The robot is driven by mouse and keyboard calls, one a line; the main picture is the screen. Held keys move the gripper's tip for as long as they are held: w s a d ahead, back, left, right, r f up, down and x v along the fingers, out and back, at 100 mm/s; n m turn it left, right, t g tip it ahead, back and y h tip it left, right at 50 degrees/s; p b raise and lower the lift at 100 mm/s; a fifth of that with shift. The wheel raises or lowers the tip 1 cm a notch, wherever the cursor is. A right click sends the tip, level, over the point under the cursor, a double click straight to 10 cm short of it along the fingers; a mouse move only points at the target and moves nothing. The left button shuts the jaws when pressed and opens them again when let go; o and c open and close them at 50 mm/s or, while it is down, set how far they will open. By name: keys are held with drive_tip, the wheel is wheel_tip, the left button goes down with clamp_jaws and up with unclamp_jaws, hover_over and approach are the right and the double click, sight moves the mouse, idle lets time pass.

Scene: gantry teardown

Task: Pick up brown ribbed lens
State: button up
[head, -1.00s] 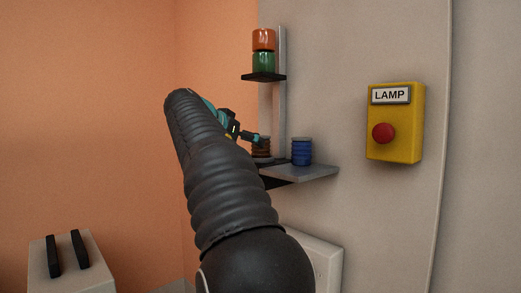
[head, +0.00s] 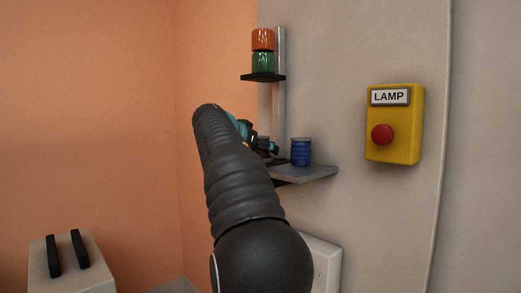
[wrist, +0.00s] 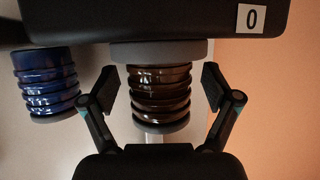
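The brown ribbed lens (wrist: 160,92) is in the middle of the wrist view, between the two fingers of my gripper (wrist: 160,88). The fingers are open, with a gap visible on each side of the lens. In the head view my gripper (head: 268,149) is at the small shelf, just left of the blue lens, and with my arm it hides most of the brown lens.
A blue ribbed lens (head: 301,152) stands on the grey shelf (head: 310,173) beside the brown one; it also shows in the wrist view (wrist: 46,82). Above, a bracket holds orange (head: 263,40) and green (head: 263,63) lenses. A yellow LAMP box (head: 396,124) is to the right.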

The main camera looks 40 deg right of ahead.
drive_tip(key=c, duration=1.3)
drive_tip(key=shift+o, duration=0.2)
drive_tip(key=shift+r+p, duration=0.55)
drive_tip(key=shift+r, duration=1.15)
drive_tip(key=s+a+b, duration=0.1)
drive_tip(key=s+a, duration=0.1)
drive_tip(key=a, duration=0.6)
drive_tip(key=s+a+b, duration=0.2)
drive_tip(key=s+a, duration=0.1)
drive_tip(key=a, duration=0.6)
drive_tip(key=shift+s, duration=0.2)
drive_tip(key=shift+a, duration=0.1)
